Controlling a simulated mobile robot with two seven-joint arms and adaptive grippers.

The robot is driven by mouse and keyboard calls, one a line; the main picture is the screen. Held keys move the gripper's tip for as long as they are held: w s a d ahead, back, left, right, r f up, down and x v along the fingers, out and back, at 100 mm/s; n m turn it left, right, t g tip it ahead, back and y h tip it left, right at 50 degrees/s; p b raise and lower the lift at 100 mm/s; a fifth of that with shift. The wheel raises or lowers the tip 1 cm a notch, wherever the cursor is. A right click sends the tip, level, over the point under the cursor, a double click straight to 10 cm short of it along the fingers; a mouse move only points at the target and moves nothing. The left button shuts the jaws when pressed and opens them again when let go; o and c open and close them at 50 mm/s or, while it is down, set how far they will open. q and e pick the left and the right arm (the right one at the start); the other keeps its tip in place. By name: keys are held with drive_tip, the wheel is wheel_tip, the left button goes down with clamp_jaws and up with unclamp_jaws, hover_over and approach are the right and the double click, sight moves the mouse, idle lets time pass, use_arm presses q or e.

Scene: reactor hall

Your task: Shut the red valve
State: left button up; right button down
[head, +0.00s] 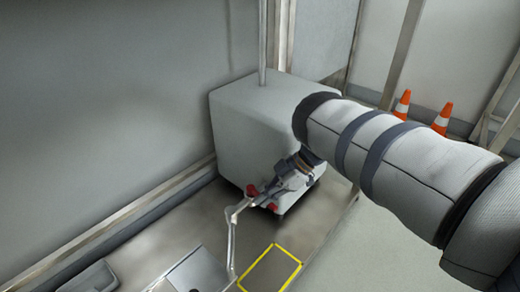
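The red valve (252,190) shows as small red parts low in front of a large pale box, at the top of a thin light pipe (233,235). A second red part shows just right of it. My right gripper (262,197) reaches down from the right, with its fingers at the red parts, between the two. The gripper covers the middle of the valve. I cannot tell whether its fingers are closed on the valve or how far the valve is turned. My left gripper is out of view.
The pale box (245,125) stands close behind the valve, against the wall (110,110). A yellow outline (270,268) marks the floor in front. A grey panel (200,272) lies at the bottom. Two orange cones (402,105) stand at the back right.

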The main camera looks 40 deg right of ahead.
drive_tip(key=shift+d, duration=0.25)
idle(0.5)
drive_tip(key=shift+s+d+r, duration=0.1)
drive_tip(key=shift+d, duration=0.05)
drive_tip(key=v, duration=1.1)
drive_tip(key=shift+s+r, duration=0.2)
drive_tip(key=shift+r, duration=0.15)
drive_tip(key=shift+d, duration=0.1)
